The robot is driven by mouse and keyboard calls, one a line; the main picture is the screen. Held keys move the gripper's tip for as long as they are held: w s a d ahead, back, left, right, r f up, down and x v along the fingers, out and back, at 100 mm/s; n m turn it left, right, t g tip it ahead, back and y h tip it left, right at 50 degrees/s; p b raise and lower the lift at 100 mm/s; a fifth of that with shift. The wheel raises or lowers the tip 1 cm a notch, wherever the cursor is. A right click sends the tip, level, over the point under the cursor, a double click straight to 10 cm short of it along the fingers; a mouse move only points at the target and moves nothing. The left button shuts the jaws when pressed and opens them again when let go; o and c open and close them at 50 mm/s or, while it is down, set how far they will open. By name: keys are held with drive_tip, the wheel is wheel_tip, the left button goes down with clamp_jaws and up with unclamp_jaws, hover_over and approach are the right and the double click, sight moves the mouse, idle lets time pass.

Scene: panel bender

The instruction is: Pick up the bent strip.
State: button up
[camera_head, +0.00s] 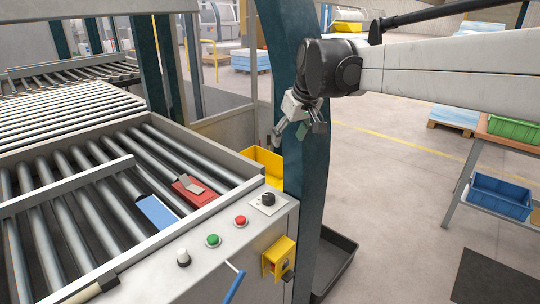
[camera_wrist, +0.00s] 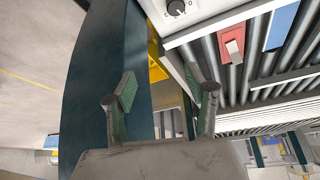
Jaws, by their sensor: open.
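The bent strip (camera_head: 194,187) looks like a small light grey piece lying on a red block or pad (camera_head: 186,198) on the roller table. It also shows in the wrist view (camera_wrist: 233,47), at the upper right, on the red surface (camera_wrist: 228,31). My gripper (camera_head: 300,130) hangs in front of the dark teal post, right of the strip and apart from it. In the wrist view its two green-padded fingers (camera_wrist: 163,86) are spread with nothing between them. The exact bend of the strip is too small to tell.
A blue block (camera_head: 158,212) lies left of the red one between rails. The control panel (camera_head: 225,240), with knobs, buttons and a yellow box (camera_head: 279,257), borders the rollers in front. The teal post (camera_head: 308,200) and a yellow bin (camera_head: 263,163) stand close by.

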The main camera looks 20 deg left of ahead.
drive_tip(key=w+a+f+n+g+p, duration=0.1)
drive_tip(key=a, duration=0.7)
drive_tip(key=w+a+f+n+p, duration=0.1)
drive_tip(key=a+n+p, duration=0.1)
drive_tip(key=a, duration=0.6)
drive_tip(key=n+g+p, duration=0.2)
drive_tip(key=n, duration=0.1)
approach(182, 176)
drive_tip(key=shift+y, duration=0.3)
drive_tip(key=x, duration=0.3)
drive_tip(key=p+x, duration=0.1)
drive_tip(key=x, duration=0.6)
drive_tip(key=shift+w+d+f+p, duration=0.15)
drive_tip(key=shift+d+f+p, duration=0.1)
drive_tip(key=shift+p, duration=0.15)
drive_tip(key=shift+r, duration=0.1)
clamp_jaws()
